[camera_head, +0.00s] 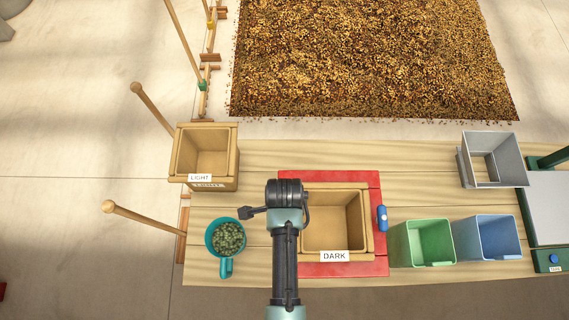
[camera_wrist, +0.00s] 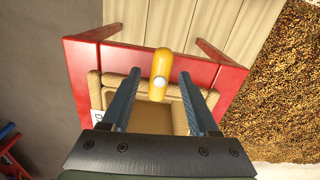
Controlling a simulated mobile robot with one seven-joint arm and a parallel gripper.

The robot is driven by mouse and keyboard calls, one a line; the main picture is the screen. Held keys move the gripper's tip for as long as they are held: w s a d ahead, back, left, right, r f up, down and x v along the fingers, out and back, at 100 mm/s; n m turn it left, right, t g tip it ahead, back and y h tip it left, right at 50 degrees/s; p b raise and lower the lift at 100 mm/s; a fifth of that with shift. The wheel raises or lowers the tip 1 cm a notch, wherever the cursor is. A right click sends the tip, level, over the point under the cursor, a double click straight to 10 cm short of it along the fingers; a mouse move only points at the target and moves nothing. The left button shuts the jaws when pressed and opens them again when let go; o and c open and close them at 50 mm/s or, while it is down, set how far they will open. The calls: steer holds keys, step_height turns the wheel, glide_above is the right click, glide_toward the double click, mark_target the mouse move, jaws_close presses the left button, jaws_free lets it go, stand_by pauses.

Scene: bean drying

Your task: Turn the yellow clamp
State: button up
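The yellow clamp (camera_wrist: 159,92) shows in the wrist view as a rounded yellow bar with a pale round knob, at the edge of the red frame (camera_wrist: 88,62). My gripper (camera_wrist: 159,76) is open, with one finger on each side of the clamp and gaps on both sides. I cannot tell whether the fingertips are level with the clamp. In the head view, my arm covers the left side of the red frame (camera_head: 345,269), and neither the yellow clamp nor my fingers show. The wooden DARK box (camera_head: 332,221) sits inside that frame.
A blue clamp (camera_head: 381,218) is on the frame's right side. A green bin (camera_head: 422,243) and a blue bin (camera_head: 486,238) stand farther right. A teal cup of beans (camera_head: 226,268) and the LIGHT box (camera_head: 232,178) are left of my arm. Bare planks lie behind the frame.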

steer(key=o, duration=0.5)
steer(key=shift+o, duration=0.2)
steer(key=shift+r, duration=0.1)
step_height(320, 180, up, 6)
steer(key=p, duration=0.6)
